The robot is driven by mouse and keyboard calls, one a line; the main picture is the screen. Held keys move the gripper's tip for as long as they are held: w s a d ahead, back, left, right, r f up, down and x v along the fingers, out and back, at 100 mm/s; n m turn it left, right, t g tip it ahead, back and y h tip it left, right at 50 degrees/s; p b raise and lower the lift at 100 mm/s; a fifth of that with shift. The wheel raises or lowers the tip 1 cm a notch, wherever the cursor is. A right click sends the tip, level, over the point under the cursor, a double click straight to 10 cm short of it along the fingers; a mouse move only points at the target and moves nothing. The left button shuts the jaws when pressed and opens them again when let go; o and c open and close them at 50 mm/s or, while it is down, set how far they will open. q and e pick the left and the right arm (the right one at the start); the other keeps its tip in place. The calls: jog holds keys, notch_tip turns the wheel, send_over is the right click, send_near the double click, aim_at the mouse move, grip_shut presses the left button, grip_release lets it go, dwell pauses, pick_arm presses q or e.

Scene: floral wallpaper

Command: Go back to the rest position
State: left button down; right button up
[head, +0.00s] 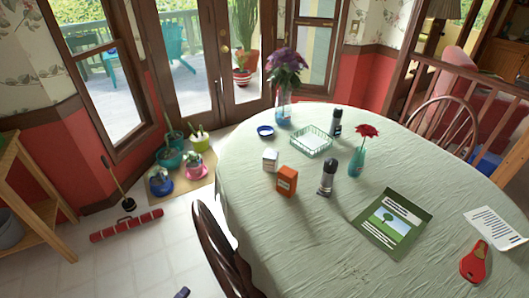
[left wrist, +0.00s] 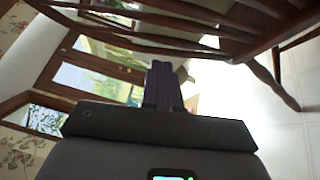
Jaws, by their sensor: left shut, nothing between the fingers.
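My left gripper (head: 182,292) shows only as a small dark tip at the bottom edge of the head view, over the pale floor and left of the wooden chair. In the left wrist view its two dark fingers (left wrist: 162,68) are together, with nothing between them. My right gripper is in neither view.
A brown wooden chair (head: 222,250) stands at the near left of the cloth-covered table (head: 300,245); chair slats (left wrist: 215,45) cross the top of the left wrist view. The table holds an orange box (head: 287,181), bottles and vases.

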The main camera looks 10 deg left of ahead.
pick_arm(q)
jog(key=s+d+r+m+g, duration=0.3)
jog(key=d+r+m, duration=0.15)
jog(key=d, duration=0.35)
jog(key=s+d+r+m+g, duration=0.25)
jog(key=d+r+m, duration=0.2)
jog(key=d, duration=0.35)
jog(key=s+a+r+m+g+y+p, duration=0.1)
jog(key=s+r+m+g+y, duration=0.2)
jog(key=s+m+g, duration=0.25)
jog(key=s+a+r+m+g+y, duration=0.2)
jog(key=s+r+m+g, duration=0.2)
jog(key=s, duration=0.2)
notch_tip(320, 180, up, 38)
jog(key=f+p, duration=0.1)
jog(key=p, duration=3.7)
notch_tip(320, 180, down, 74)
jog(key=b, duration=7.5)
jog(key=shift+w+d+f+t, duration=0.15)
jog(key=shift+d+f+t, duration=0.05)
jog(key=shift+f+t, duration=0.1)
jog(key=shift+r, duration=0.1)
